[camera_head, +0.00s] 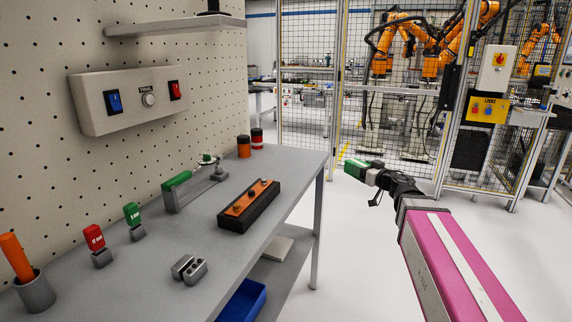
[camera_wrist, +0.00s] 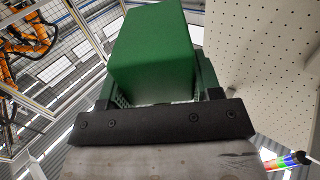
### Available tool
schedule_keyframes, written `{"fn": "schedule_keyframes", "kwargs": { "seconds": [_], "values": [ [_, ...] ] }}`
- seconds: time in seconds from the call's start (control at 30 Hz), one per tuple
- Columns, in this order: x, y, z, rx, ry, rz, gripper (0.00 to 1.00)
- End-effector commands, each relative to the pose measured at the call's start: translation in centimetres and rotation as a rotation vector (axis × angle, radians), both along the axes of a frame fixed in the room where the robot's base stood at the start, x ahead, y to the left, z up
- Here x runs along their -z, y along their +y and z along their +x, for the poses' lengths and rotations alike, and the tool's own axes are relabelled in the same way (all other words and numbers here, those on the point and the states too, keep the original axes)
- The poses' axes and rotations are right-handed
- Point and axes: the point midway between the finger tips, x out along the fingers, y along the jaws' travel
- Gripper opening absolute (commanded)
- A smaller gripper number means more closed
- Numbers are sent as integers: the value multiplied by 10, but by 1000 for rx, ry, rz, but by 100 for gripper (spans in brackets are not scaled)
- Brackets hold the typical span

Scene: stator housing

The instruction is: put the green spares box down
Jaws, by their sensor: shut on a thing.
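The green spares box (camera_wrist: 152,52) fills the upper middle of the wrist view, between the fingers of my gripper (camera_wrist: 160,95). My gripper is shut on it. In the head view the green box (camera_head: 355,168) shows at the end of my gripper (camera_head: 368,174), out to the right of the bench and over the open floor. My pink and white arm reaches to it from the lower right. The box is clear of the bench top (camera_head: 160,243). Its far side is hidden in both views.
The bench holds an orange and black block (camera_head: 249,206), a green-topped fixture (camera_head: 177,190), red (camera_head: 94,238) and green (camera_head: 132,214) tags, grey metal blocks (camera_head: 189,269) and a cup (camera_head: 36,292). Two jars (camera_head: 257,138) stand at the far end. A blue bin (camera_head: 243,299) sits below.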

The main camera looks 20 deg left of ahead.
Motion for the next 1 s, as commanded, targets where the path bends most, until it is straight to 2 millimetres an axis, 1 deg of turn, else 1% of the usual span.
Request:
{"fn": "schedule_keyframes", "kwargs": {
  "seconds": [0.03, 0.2, 0.3, 0.37, 0.47, 0.8, 0.9, 1.0],
  "values": [
    [-2, 14, -2, -53, -1, 1, 32],
    [-3, 52, -17, -215, 0, 1, 32],
    [-2, 66, -24, -275, 0, 1, 32],
    [-1, 72, -25, -291, 0, 1, 32],
    [-1, 87, -19, -301, -1, 2, 32],
    [-1, 156, 18, -298, -1, 2, 32],
    [-1, 174, 27, -298, -1, 2, 32],
    [-1, 188, 33, -297, -1, 2, 32]
  ]
}}
